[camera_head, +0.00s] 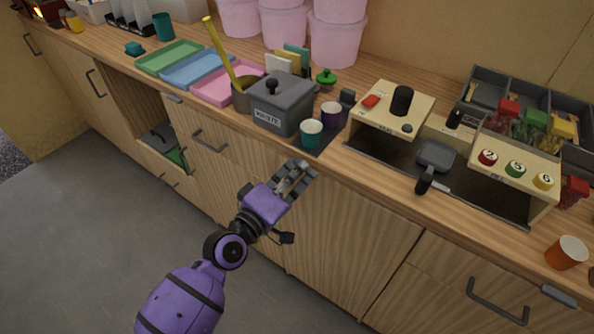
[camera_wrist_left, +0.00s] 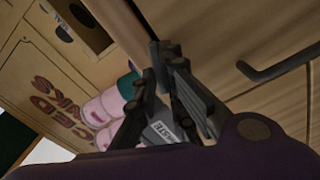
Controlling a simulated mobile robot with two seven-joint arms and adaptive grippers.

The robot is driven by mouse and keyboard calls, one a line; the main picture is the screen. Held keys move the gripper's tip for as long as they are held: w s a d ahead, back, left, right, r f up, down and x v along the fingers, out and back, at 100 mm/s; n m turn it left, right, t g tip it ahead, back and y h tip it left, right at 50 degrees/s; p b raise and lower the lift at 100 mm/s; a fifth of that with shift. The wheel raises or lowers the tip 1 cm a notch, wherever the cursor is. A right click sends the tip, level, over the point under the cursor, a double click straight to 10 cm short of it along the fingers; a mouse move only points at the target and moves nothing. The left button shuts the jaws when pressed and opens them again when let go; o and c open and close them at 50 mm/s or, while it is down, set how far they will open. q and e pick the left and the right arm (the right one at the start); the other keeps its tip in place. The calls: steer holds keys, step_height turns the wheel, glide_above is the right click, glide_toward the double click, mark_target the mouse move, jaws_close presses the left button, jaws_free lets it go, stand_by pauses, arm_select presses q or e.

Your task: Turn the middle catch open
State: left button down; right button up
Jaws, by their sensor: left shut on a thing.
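My left gripper (camera_head: 296,178) is at the front edge of the counter, in front of the teal cup. In the left wrist view its fingers (camera_wrist_left: 168,62) are closed together against the wooden front. It is shut on the middle catch, which the fingers hide almost wholly, so I cannot tell how far it is turned. Two similar grey catches sit along the counter's front edge: a left one (camera_head: 174,98) and a right one (camera_head: 558,295). My right gripper is not in view.
A grey lidded box (camera_head: 284,112), a teal cup (camera_head: 311,133) and a purple cup (camera_head: 331,114) stand just behind the gripper. A dark handle (camera_wrist_left: 285,65) shows beside the fingers. The floor in front is clear.

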arm_select(q)
steer(key=shift+r+n+p, duration=0.2)
steer(key=shift+n+p, duration=0.1)
steer(key=shift+n, duration=1.9)
steer(key=c, duration=1.8)
jaws_free()
steer(key=shift+c, duration=0.2)
steer(key=shift+s, duration=0.1)
steer(key=v, duration=1.2)
